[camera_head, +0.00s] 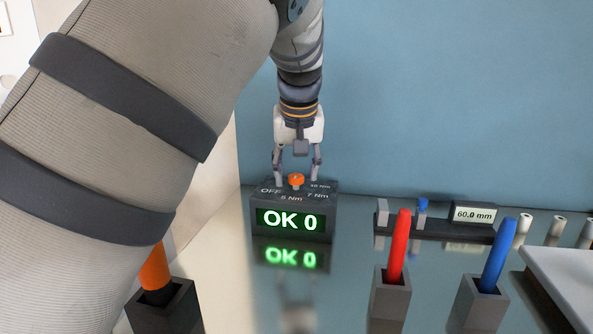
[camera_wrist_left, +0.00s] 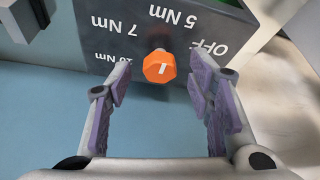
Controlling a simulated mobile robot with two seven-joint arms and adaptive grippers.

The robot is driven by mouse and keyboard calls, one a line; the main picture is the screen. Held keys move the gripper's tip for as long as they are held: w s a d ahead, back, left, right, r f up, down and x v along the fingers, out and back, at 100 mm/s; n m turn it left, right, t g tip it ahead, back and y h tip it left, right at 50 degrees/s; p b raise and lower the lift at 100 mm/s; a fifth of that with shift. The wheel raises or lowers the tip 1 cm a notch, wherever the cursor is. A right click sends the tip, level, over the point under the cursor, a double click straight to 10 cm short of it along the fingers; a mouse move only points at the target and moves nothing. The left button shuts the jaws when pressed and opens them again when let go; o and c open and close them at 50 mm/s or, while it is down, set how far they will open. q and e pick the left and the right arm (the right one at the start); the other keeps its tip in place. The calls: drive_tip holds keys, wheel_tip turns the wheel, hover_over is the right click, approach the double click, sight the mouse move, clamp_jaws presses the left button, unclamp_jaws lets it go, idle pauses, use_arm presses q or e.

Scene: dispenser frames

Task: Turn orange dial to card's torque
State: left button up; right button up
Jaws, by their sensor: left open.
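The orange dial (camera_head: 296,180) sits on top of a dark grey box (camera_head: 262,199), among the labels OFF, 5 Nm, 7 Nm and 10 Nm. The box's front display (camera_head: 291,220) reads "OK 0" in green. In the left wrist view the dial (camera_wrist_left: 160,66) has a short white mark; I cannot tell for sure which label it points to. My left gripper (camera_head: 297,172) is open and points down over the box, with one finger on each side of the dial and gaps between. I cannot make out a card with a torque value. My right gripper is not in view.
A red-handled tool (camera_head: 398,245), a blue-handled tool (camera_head: 495,254) and an orange-handled tool (camera_head: 155,270) stand in dark holders. A gauge (camera_head: 473,213) reading "60.0 mm" lies behind, with several pale cylinders to its right. A blue wall (camera_head: 440,90) stands behind the box.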

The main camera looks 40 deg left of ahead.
use_arm(q)
drive_tip(key=v, duration=1.1)
drive_tip(key=shift+s+d+r, duration=0.15)
drive_tip(key=shift+d+r, duration=0.05)
drive_tip(key=shift+r, duration=0.1)
drive_tip(key=shift+f, duration=0.1)
